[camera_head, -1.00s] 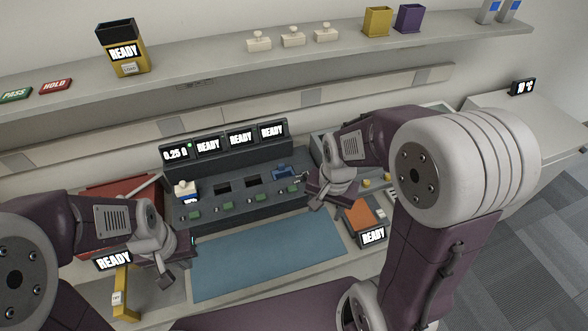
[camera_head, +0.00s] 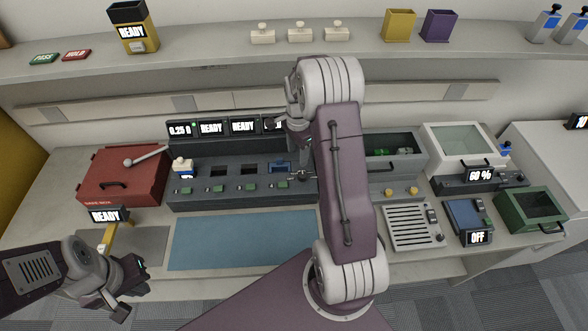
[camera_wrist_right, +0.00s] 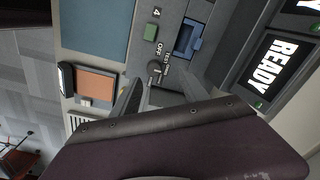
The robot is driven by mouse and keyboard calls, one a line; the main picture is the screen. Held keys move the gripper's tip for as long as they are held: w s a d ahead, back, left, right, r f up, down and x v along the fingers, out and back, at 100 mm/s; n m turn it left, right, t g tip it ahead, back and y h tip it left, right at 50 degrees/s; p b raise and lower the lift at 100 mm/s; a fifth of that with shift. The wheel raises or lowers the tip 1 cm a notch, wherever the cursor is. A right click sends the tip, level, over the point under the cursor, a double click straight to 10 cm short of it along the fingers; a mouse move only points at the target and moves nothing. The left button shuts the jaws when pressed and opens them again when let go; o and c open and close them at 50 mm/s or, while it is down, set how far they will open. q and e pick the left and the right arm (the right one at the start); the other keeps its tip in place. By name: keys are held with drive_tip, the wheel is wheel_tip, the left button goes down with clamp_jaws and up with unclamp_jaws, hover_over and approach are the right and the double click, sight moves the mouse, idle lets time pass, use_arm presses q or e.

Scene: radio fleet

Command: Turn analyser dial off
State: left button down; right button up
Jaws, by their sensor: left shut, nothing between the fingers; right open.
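The analyser (camera_head: 240,190) is the long dark unit at the back of the bench, with several bays and small screens. The first screen reads 0.25 Ω and the two beside it read READY. In the right wrist view, its dial (camera_wrist_right: 154,72) sits beside OFF and TEST labels, near the fourth bay; its exact pointing is unclear. My right gripper (camera_head: 302,175) is open, at the analyser's right end. Its fingers (camera_wrist_right: 155,95) show on either side of the dial, and contact cannot be told. My left gripper (camera_head: 122,298) is shut and empty, at the bench's front left.
A blue mat (camera_head: 240,240) lies clear in front of the analyser. A red safe box (camera_head: 125,178) stands left. A vented panel (camera_head: 410,226), a blue device (camera_head: 465,213) and a green tray (camera_head: 530,212) stand right. A shelf (camera_head: 215,55) runs above.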

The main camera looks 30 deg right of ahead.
sight(303, 174)
drive_tip(key=shift+m, duration=0.3)
drive_tip(key=f, duration=0.3)
drive_tip(key=s+d+f+p, duration=0.1)
drive_tip(key=f, duration=0.2)
drive_tip(key=f+p, duration=0.1)
drive_tip(key=f, duration=0.2)
drive_tip(key=shift+s+d, duration=0.15)
drive_tip(key=shift+s, duration=0.05)
drive_tip(key=shift+f, duration=0.55)
clamp_jaws()
